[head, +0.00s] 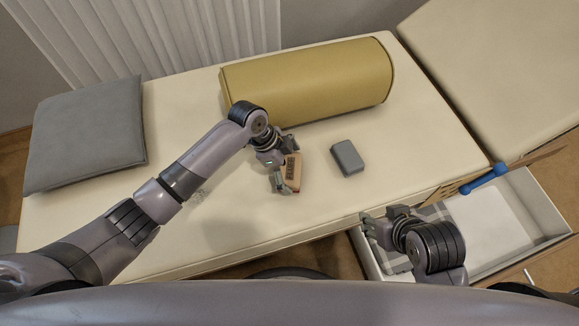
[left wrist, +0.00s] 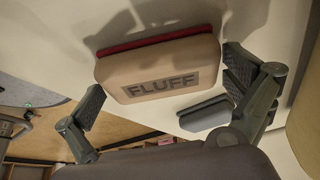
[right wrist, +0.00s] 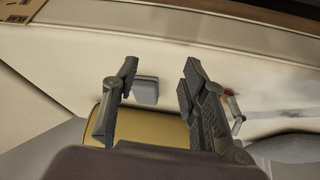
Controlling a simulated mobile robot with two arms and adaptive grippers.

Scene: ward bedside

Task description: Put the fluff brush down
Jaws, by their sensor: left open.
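The fluff brush (head: 292,173), a tan block marked FLUFF with a dark red edge, rests on the cream couch top (head: 235,212). In the left wrist view the brush (left wrist: 160,75) lies between the spread fingers of my left gripper (left wrist: 165,100), with gaps visible at both sides. In the head view my left gripper (head: 283,164) is at the brush, open. My right gripper (head: 378,226) is over the drawer's near left corner; its fingers are apart and empty in the right wrist view (right wrist: 155,95).
A grey block (head: 347,158) lies just right of the brush. A mustard bolster (head: 310,80) lies behind, and a grey cushion (head: 88,132) is at left. An open white drawer (head: 545,205) with a checked cloth is at right, a blue dumbbell-shaped thing (head: 483,179) at its back edge.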

